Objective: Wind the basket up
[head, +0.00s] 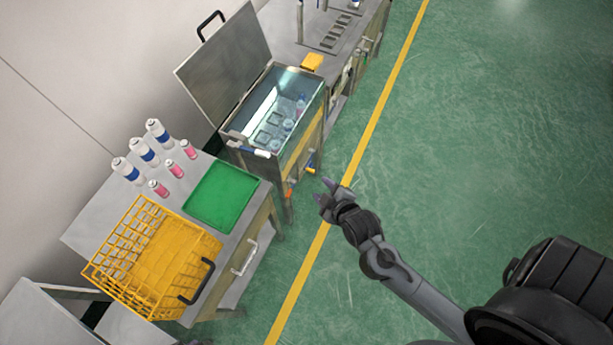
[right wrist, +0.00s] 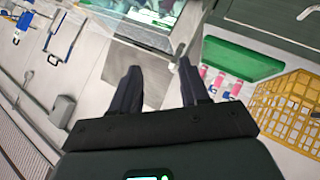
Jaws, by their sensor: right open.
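The water tank (head: 312,100) stands at the upper middle of the head view with its lid (head: 222,65) raised. Several cans (head: 287,125) show inside it, under the water; I cannot make out a basket around them clearly. A small yellow and blue fitting (head: 310,168) and an orange one (head: 289,192) sit low on the tank's front; I cannot tell which is a crank. A yellow wire basket (head: 160,258) stands on the table at the left. My right gripper (head: 327,188) is open and empty, in front of the tank and apart from it. My left gripper is not in view.
The metal table (head: 95,232) holds a green tray (head: 222,195), several blue-and-white cans (head: 143,150) and pink-and-white cans (head: 174,168). A yellow block (head: 312,62) sits beyond the tank. The green floor (head: 500,130) to the right is clear, with a yellow line (head: 375,110) along the benches.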

